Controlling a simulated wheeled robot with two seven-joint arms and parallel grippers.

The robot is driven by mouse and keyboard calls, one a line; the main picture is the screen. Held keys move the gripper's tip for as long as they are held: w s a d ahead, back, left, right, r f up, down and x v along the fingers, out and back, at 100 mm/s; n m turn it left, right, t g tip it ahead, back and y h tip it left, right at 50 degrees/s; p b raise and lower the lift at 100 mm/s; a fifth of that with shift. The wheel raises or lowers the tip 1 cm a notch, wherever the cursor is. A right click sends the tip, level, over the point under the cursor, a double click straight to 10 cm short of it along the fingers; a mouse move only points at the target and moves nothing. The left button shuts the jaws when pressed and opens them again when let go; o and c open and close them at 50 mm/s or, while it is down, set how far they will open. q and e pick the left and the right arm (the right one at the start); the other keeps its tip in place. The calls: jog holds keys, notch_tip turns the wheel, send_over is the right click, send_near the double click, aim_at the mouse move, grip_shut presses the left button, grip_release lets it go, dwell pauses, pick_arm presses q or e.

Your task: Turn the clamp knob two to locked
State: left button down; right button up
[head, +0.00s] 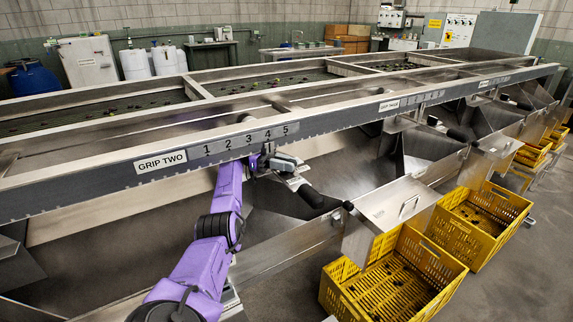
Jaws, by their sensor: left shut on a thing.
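The label GRIP TWO (161,161) is on the front rail of the long metal sizer. To its right is a grey scale plate (245,140) marked 1 to 5. My purple left arm reaches up from the bottom, and my left gripper (272,160) is at the rail's lower edge, just below the 4 and 5 marks. It is shut on the clamp knob, which is mostly hidden by the gripper, so its turn position cannot be read. My right gripper is not in view.
A metal lever with a black grip (322,200) slants down to the right of my gripper. A metal chute with a handle (398,205) stands further right. Yellow crates (425,250) stand on the floor at the right. Sloped metal panels lie below the rail.

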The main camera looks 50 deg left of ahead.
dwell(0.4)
pick_arm(q)
jog(key=c, duration=1.1)
grip_release()
